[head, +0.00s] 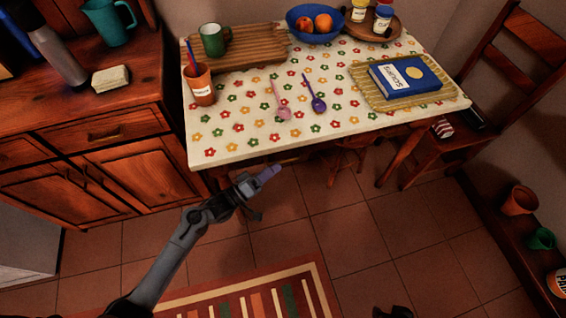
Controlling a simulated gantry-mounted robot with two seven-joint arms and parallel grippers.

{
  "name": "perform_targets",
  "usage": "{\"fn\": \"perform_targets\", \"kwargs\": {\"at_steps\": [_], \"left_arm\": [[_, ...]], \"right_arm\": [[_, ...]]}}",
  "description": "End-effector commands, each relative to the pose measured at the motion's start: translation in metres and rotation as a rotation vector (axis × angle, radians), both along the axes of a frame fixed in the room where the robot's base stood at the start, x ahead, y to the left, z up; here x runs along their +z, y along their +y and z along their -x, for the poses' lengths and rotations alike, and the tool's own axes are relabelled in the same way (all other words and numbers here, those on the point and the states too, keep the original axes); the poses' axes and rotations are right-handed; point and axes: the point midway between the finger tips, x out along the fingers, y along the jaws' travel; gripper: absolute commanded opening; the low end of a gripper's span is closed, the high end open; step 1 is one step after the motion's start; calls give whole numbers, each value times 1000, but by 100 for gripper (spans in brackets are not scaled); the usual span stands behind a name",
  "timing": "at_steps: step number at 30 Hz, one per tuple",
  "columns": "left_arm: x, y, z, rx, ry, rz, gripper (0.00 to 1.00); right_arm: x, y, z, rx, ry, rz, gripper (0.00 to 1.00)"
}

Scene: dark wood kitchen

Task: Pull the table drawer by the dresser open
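The table (240,146) stands at the back centre under a flowered cloth, right of the wooden dresser (110,157). The table drawer's front is not clearly visible. The overhanging tabletop and shadow hide most of the wood below the front edge. My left gripper (262,194) is in front of and below the table's front left part, near the dresser. Its fingers look spread, with nothing between them. I cannot tell whether it touches the table. A dark shape at the bottom edge, right of centre, may be part of my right gripper (392,312); its fingers cannot be made out.
The tabletop holds a terracotta cup (202,90), a green mug (213,41), two spoons, a blue fruit bowl (302,22) and a blue book (404,78). A chair (480,110) stands at right. A striped rug (250,290) lies on the open tiled floor.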

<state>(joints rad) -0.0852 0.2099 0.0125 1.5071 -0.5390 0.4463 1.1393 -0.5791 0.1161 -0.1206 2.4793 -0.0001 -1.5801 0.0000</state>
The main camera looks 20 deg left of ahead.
Motion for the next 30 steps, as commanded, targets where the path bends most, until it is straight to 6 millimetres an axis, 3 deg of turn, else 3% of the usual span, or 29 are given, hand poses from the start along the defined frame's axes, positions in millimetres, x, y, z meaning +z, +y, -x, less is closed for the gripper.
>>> {"fn": "perform_targets", "kwargs": {"at_steps": [9, 21, 26, 30], "left_arm": [[6, -19, -30, 0, 0, 0, 22], [9, -22, -35, 1, 0, -1, 22], [9, -22, -35, 1, 0, -1, 1], [9, -22, -35, 1, 0, -1, 0]], "right_arm": [[-14, 0, 0, 0, 1, 0, 43], [-15, -2, 1, 3, 1, 7, 43], [-15, -2, 1, 4, 1, 7, 43], [-15, -2, 1, 4, 1, 7, 43]]}}
